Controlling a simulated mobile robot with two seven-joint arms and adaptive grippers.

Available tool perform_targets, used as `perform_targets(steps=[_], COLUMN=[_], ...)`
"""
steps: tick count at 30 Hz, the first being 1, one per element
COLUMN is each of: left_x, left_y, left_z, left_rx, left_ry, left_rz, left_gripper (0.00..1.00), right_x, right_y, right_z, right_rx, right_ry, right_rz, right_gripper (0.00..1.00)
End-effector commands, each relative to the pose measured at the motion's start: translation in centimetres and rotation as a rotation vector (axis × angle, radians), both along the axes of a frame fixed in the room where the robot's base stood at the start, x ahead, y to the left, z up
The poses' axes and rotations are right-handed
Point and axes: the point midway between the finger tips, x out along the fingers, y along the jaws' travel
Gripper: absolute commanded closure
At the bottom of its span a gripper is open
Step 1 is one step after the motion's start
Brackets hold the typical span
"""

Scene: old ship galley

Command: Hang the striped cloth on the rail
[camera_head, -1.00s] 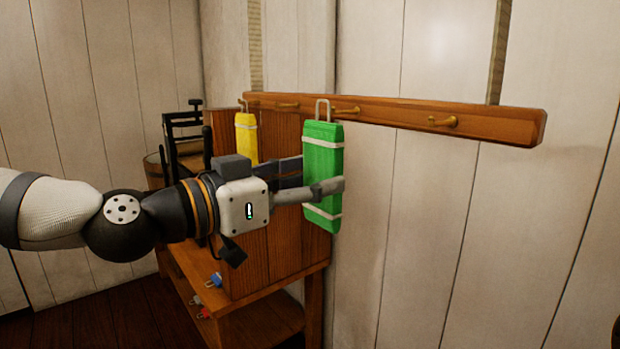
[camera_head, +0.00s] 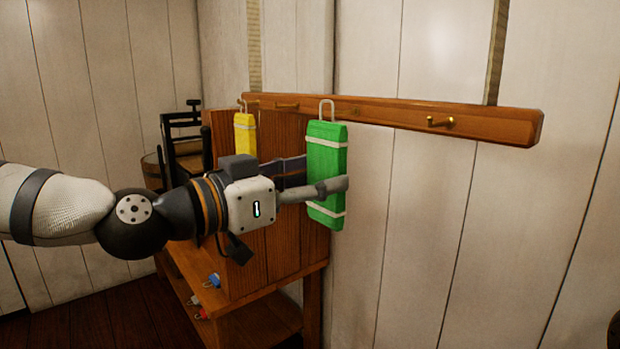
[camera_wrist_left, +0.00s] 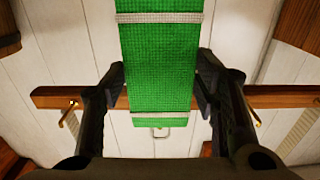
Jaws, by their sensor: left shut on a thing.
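The striped cloth (camera_head: 327,158) is a green folded slab with white bands and a wire loop on top. My left gripper (camera_head: 322,182) is shut on its sides, holding it nearly upright. The wooden rail (camera_head: 485,124) runs along the wall with brass hooks. The loop overlaps the rail in the head view, between a left hook (camera_head: 286,105) and a right hook (camera_head: 440,121); whether it touches a hook I cannot tell. In the left wrist view the cloth (camera_wrist_left: 160,65) is between the fingers (camera_wrist_left: 160,88), with the rail (camera_wrist_left: 285,97) behind. My right gripper is out of view.
A yellow banded cloth (camera_head: 245,134) hangs near the rail's left end. A dark rack (camera_head: 182,135) stands behind.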

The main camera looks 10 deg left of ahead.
Motion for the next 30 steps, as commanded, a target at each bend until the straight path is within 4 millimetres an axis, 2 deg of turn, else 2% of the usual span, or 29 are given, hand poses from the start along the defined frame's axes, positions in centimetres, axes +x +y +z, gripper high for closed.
perform_targets(steps=[30], left_x=[1.2], left_y=[-1.0], left_z=[-0.1], left_rx=[0.001], left_ry=[-0.001], left_rz=[-0.001], left_gripper=[0.74], right_x=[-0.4], right_y=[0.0], right_z=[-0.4], right_rx=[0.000], right_ry=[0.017], right_rz=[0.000], right_gripper=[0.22])
